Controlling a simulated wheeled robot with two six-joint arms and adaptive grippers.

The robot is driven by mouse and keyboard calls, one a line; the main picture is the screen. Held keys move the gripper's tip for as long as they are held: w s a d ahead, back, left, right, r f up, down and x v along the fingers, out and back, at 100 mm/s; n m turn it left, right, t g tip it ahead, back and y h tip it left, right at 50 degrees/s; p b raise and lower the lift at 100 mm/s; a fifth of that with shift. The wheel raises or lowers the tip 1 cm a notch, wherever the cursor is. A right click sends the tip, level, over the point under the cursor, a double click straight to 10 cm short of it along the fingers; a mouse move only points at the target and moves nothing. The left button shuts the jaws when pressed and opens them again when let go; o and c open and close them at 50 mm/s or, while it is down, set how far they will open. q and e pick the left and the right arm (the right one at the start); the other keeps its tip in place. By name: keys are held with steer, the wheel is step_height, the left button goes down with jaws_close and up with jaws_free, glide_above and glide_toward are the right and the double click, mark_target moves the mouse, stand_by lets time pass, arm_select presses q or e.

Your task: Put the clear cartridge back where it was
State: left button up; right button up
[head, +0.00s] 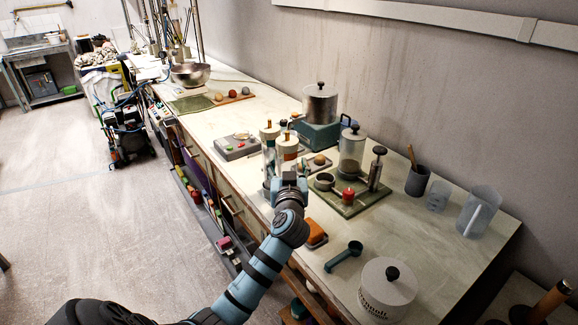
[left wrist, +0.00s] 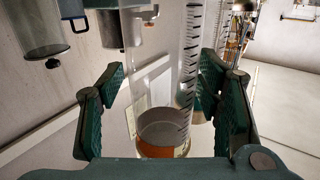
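Two capped cartridges stand close together near the bench's front edge in the head view: a clear one (head: 269,155) on the left and one with an orange band (head: 287,146) on the right. My left gripper (head: 288,182) is just in front of them and hides their lower parts. In the left wrist view a clear, graduated cartridge (left wrist: 160,95) with an orange end stands between the fingers of my left gripper (left wrist: 168,95). The fingers are open, with a gap visible on each side. My right gripper is out of view.
A green tray (head: 350,208) with a lidded jar and a red piece lies to the right. A grey panel (head: 237,146) is behind left. A teal scoop (head: 343,256) and a white lidded pot (head: 387,290) are near the front edge.

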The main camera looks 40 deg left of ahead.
arm_select(q)
steer(key=shift+s+r, duration=0.15)
steer(key=shift+s, duration=0.05)
steer(key=shift+s+d+r, duration=0.15)
steer(key=shift+s+r, duration=0.1)
steer(key=shift+s, duration=0.05)
steer(key=v, duration=1.2)
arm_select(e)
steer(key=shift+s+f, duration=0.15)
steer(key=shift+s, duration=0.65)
arm_select(q)
steer(key=shift+f, duration=0.1)
